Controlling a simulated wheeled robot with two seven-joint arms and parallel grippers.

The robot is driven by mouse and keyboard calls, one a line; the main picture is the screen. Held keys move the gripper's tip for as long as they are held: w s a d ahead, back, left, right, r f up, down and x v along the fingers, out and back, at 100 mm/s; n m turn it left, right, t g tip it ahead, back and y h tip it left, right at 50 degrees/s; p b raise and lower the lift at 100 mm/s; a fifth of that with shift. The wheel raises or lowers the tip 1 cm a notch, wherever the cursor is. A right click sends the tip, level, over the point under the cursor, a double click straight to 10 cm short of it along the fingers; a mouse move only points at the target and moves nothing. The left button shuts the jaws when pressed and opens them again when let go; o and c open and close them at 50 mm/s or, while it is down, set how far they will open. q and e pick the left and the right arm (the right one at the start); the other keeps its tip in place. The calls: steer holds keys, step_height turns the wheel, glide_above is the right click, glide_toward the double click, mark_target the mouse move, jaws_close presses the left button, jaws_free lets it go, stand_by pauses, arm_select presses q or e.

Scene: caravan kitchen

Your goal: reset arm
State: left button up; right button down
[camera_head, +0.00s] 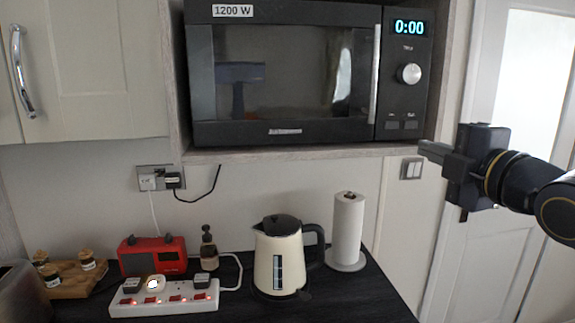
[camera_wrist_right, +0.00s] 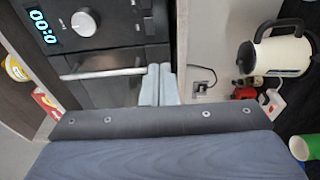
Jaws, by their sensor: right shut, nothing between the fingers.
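My right gripper (camera_head: 432,151) is raised at the right of the head view, level with the bottom of the microwave. Its fingers point left and are shut with nothing between them. In the right wrist view the closed fingertips (camera_wrist_right: 159,82) show in front of the black microwave (camera_wrist_right: 110,75). In the head view the microwave (camera_head: 285,85) sits in its niche with its door shut and its display reading 0:00. The gripper appears apart from the microwave and the wall. My left gripper is not in view.
Below, the dark counter (camera_head: 350,300) holds a cream kettle (camera_head: 278,260), a paper towel roll (camera_head: 348,230), a red radio (camera_head: 152,256), a white power strip (camera_head: 165,301) and small jars (camera_head: 87,260). A wall switch (camera_head: 411,168) and a white door (camera_head: 510,110) are near my right arm.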

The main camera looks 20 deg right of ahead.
steer(key=shift+w, duration=0.1)
steer(key=a+f+m+g+y, duration=0.1)
steer(key=a+f+m+g, duration=0.2)
steer(key=f, duration=0.4)
steer(key=s+a+f+m+g+y, duration=0.1)
steer(key=a+f+m, duration=0.1)
steer(key=a+f, duration=0.3)
steer(key=a+f+m+g+y, duration=0.1)
steer(key=a+f+m+g, duration=0.15)
steer(key=f, duration=0.55)
steer(key=s+a+f+m+g+y, duration=0.1)
steer(key=s+a+f+m, duration=0.3)
steer(key=f, duration=0.5)
steer(key=s+a+f+m+g+y, duration=0.2)
steer(key=s+a+f+m+g, duration=0.2)
steer(key=f, duration=0.5)
steer(key=s+a+m, duration=0.1)
steer(key=a+m, duration=0.1)
steer(key=m, duration=0.1)
steer(key=shift+a+f+g, duration=0.3)
steer(key=shift+a+g, duration=0.05)
steer(key=shift+s, duration=0.1)
